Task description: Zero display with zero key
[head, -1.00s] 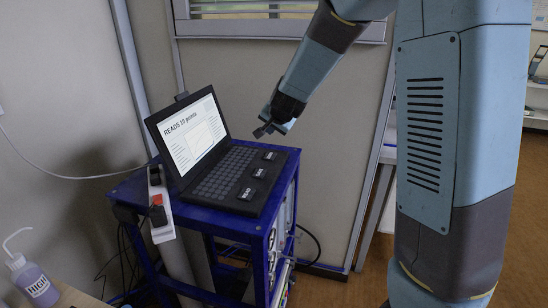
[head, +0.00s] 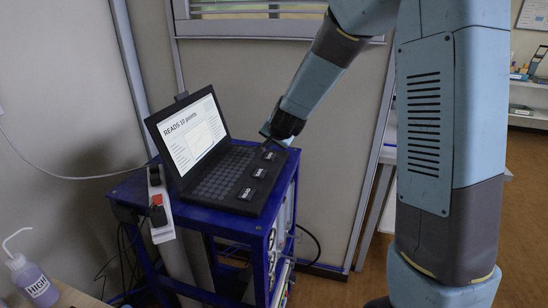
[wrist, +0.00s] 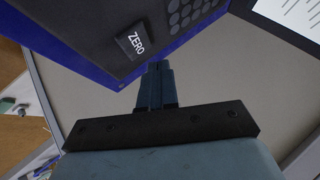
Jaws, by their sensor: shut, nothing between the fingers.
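The zero key (wrist: 136,42) is a dark raised key with white ZERO lettering on the laptop's dark deck, near its edge in the wrist view. In the head view it appears to be the farthest of the three large keys (head: 269,155), its label too small to read. My gripper (wrist: 157,66) is shut and empty, its fingertips just beside the zero key in the picture. I cannot tell the gap in depth. In the head view my gripper (head: 266,138) is at the far right corner of the laptop. The display (head: 190,131) reads "READS 10 points" above a graph.
The laptop (head: 222,180) stands on a blue frame cart (head: 190,216). A white strip with a red switch (head: 158,216) lies at the cart's left edge. A wash bottle (head: 34,280) stands at lower left. A wall is behind the cart.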

